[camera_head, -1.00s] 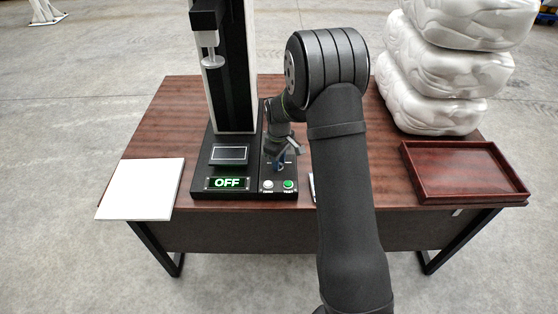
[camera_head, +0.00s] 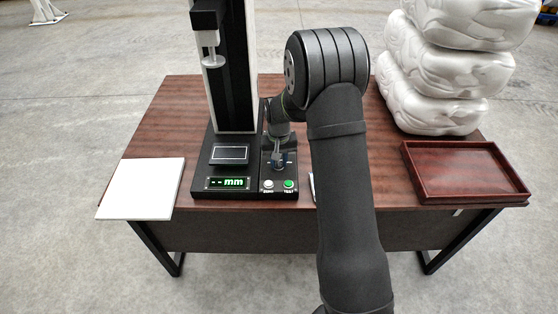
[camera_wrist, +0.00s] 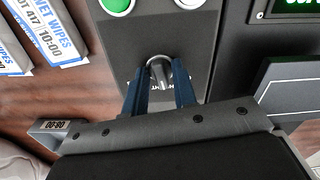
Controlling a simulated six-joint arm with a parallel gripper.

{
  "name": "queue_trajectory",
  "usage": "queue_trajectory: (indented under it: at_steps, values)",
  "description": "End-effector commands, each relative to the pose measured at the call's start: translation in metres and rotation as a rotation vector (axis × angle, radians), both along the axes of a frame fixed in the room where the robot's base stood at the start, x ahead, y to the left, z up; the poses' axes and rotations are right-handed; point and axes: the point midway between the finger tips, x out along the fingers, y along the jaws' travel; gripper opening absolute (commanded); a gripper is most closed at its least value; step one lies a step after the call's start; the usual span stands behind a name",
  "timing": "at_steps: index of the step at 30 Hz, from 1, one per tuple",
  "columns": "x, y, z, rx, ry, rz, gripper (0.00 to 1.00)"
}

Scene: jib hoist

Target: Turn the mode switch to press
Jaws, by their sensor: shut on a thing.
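The mode switch (camera_wrist: 158,70) is a small grey metal knob on the dark control panel of the test machine. In the wrist view, the two blue fingers of my gripper (camera_wrist: 161,85) stand on either side of it, shut on it. The labels by the knob are mostly hidden by the fingers. In the head view my gripper (camera_head: 279,158) reaches down onto the panel and covers the knob. The machine's display (camera_head: 228,184) reads "-- mm" in green. A white button (camera_head: 268,184) and a green TEST button (camera_head: 289,184) sit in front of the knob.
The machine's tall column (camera_head: 232,85) stands left of my gripper. A white sheet (camera_head: 141,188) lies at the table's left, an empty brown tray (camera_head: 465,172) at the right, with stacked white wrapped bundles (camera_head: 440,72) behind it. Wet wipes packets (camera_wrist: 47,30) lie beside the panel.

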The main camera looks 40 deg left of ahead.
Motion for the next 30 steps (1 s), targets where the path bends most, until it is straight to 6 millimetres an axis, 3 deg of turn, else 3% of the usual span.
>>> queue_trajectory:
  at_steps: [30]
  values:
    - [-0.0019, 0.0027, -0.0002, -0.001, 0.001, -0.949, 0.02]
